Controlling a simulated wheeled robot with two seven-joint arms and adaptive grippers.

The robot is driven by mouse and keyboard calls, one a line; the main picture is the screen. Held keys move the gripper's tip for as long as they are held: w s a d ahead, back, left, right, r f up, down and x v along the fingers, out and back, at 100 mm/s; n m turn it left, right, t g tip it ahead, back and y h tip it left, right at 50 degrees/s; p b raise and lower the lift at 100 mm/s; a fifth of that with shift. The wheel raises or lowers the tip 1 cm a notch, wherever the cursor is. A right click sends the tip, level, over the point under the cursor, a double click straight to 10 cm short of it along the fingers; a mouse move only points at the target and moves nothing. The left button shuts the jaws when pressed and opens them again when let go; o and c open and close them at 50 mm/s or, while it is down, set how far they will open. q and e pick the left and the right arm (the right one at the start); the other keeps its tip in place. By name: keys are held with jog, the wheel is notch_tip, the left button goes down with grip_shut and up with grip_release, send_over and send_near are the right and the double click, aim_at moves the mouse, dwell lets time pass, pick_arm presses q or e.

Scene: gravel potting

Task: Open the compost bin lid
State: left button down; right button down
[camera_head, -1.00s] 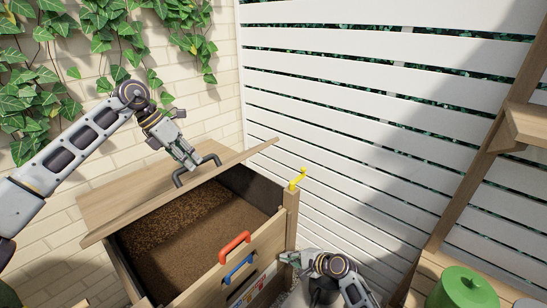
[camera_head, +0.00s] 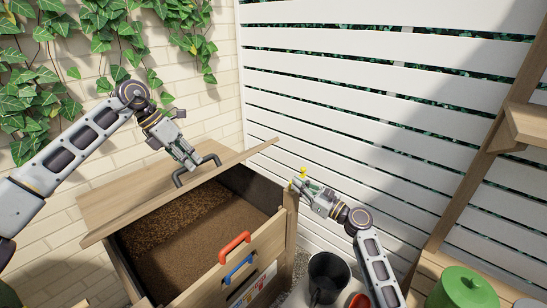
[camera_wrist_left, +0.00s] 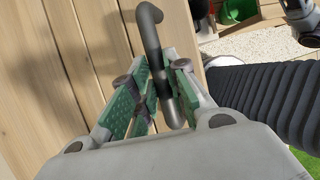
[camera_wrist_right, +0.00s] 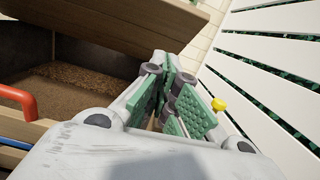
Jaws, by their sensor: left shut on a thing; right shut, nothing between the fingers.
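The wooden compost bin lid (camera_head: 125,205) is slid or swung back, and the bin (camera_head: 205,290) shows brown compost (camera_head: 190,240) inside. The lid's dark bar handle (camera_head: 208,159) is on its top. My left gripper (camera_head: 190,163) is shut on this handle (camera_wrist_left: 151,35), with the bar between its green pads in the left wrist view. My right gripper (camera_head: 300,184) is shut and empty beside the yellow latch (camera_head: 303,172) on the bin's corner post. The latch also shows in the right wrist view (camera_wrist_right: 219,104), just right of the fingers.
A red handle (camera_head: 235,247) and a blue handle (camera_head: 238,269) are on the bin's front. A black pot (camera_head: 328,276) stands right of the bin. A green canister (camera_head: 463,289) is at lower right. A white slatted fence (camera_head: 370,100) stands behind.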

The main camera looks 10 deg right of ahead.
pick_arm(q)
jog(key=shift+w+a+f, duration=0.1)
jog(key=shift+a+f, duration=0.1)
pick_arm(e)
jog(key=shift+w+d+r+m, duration=0.1)
jog(key=shift+d+r+m, duration=0.1)
jog(key=shift+r, duration=0.2)
jog(key=shift+d+r+m, duration=0.1)
jog(key=shift+r+m, duration=0.1)
jog(key=shift+r, duration=0.2)
jog(key=shift+w+a, duration=0.1)
jog(key=r+x, duration=0.3)
jog(key=x, duration=0.9)
